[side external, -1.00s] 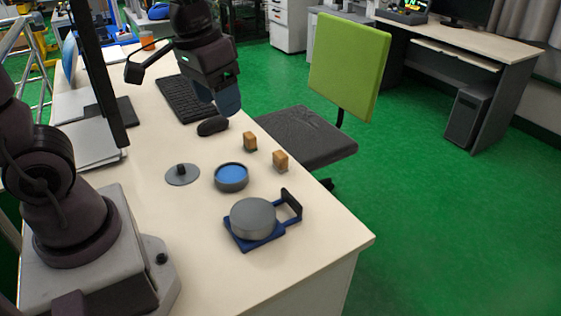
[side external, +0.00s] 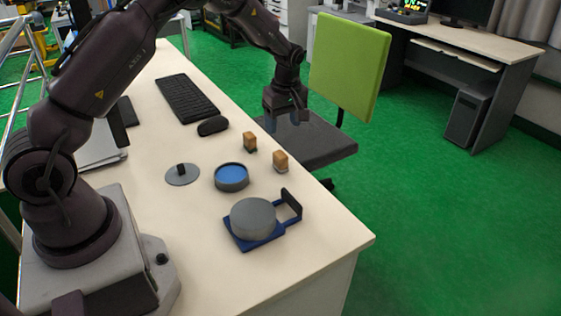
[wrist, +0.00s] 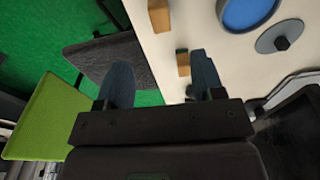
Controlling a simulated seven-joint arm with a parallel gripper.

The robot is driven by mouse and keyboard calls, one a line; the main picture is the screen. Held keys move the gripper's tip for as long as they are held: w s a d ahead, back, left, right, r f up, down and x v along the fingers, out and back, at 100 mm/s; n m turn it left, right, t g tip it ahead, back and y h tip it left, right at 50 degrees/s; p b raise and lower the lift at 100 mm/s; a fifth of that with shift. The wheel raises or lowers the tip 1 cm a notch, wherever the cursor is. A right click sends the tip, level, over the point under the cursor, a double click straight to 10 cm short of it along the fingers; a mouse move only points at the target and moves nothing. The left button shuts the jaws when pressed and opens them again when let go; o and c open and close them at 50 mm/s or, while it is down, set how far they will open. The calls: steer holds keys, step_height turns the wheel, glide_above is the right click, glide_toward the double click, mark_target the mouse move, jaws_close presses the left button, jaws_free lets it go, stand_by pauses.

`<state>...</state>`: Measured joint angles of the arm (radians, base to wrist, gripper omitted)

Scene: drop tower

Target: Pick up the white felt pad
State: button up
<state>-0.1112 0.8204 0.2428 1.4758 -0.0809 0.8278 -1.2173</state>
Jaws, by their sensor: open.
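I cannot make out a white felt pad in either view. My gripper (side external: 285,118) is raised beyond the table's far edge, in front of the office chair in the side view. In the wrist view its two fingers (wrist: 160,80) are spread apart with nothing between them. Two small wooden blocks stand on the table, one (side external: 250,141) nearer the mouse and one (side external: 280,161) nearer the right edge. The wrist view shows one block (wrist: 183,63) by the right fingertip and another (wrist: 160,15) above it.
A blue-centred round dish (side external: 231,177), a grey disc with a dark knob (side external: 182,175) and a grey cylinder (side external: 253,217) on a blue handled base (side external: 236,242) stand on the table. A mouse (side external: 212,125) and keyboard (side external: 187,98) lie behind. The table's front is clear.

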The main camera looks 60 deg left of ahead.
mark_target(281, 154)
steer(key=f, duration=0.4)
steer(key=a+f, duration=0.1)
steer(key=f, duration=0.7)
steer(key=shift+a+f, duration=0.25)
steer(key=shift+f, duration=0.15)
steer(key=c, duration=1)
